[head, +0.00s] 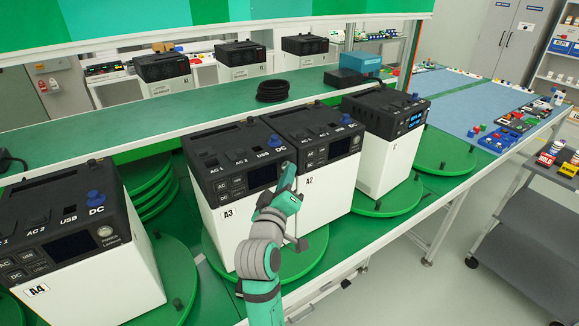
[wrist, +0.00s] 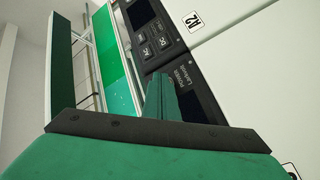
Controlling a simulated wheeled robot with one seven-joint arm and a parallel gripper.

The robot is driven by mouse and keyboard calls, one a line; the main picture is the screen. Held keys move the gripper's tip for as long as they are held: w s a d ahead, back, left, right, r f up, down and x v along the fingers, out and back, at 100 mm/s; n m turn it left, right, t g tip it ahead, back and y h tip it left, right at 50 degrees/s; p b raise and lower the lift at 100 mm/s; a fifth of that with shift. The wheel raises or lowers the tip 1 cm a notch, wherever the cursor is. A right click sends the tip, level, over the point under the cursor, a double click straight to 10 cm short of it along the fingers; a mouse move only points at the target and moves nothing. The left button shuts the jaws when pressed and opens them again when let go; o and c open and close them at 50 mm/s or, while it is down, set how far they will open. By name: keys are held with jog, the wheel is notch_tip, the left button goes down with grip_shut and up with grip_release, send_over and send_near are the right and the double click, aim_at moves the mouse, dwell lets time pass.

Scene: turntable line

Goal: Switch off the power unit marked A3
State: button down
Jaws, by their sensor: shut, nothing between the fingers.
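The power unit marked A3 (head: 225,220) is a white box with a black top and sloped black front panel, standing on a green turntable disc in the middle of the head view. Its screen (head: 262,177) looks dark. My gripper (head: 287,174) is shut and empty, its tips at the right end of A3's panel, covering the spot right of the screen. In the wrist view the shut fingers (wrist: 166,95) reach the panel beside small "POWER" lettering (wrist: 186,80). The power button is hidden there, and I cannot tell whether the tips touch it.
Unit A2 (head: 330,190) stands close on A3's right, and unit A4 (head: 90,275) is at the front left. A further unit (head: 385,150) at the right has a lit display. A black cable coil (head: 272,91) lies on the shelf behind.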

jog(key=shift+s, duration=0.1)
jog(key=shift+s+d, duration=0.4)
jog(key=shift+s, duration=0.1)
jog(key=shift+s+d, duration=0.1)
jog(key=s+d, duration=0.1)
jog(key=s, duration=0.1)
jog(key=s+d, duration=0.1)
jog(key=s, duration=0.1)
jog(key=shift+d, duration=0.4)
dwell(0.6)
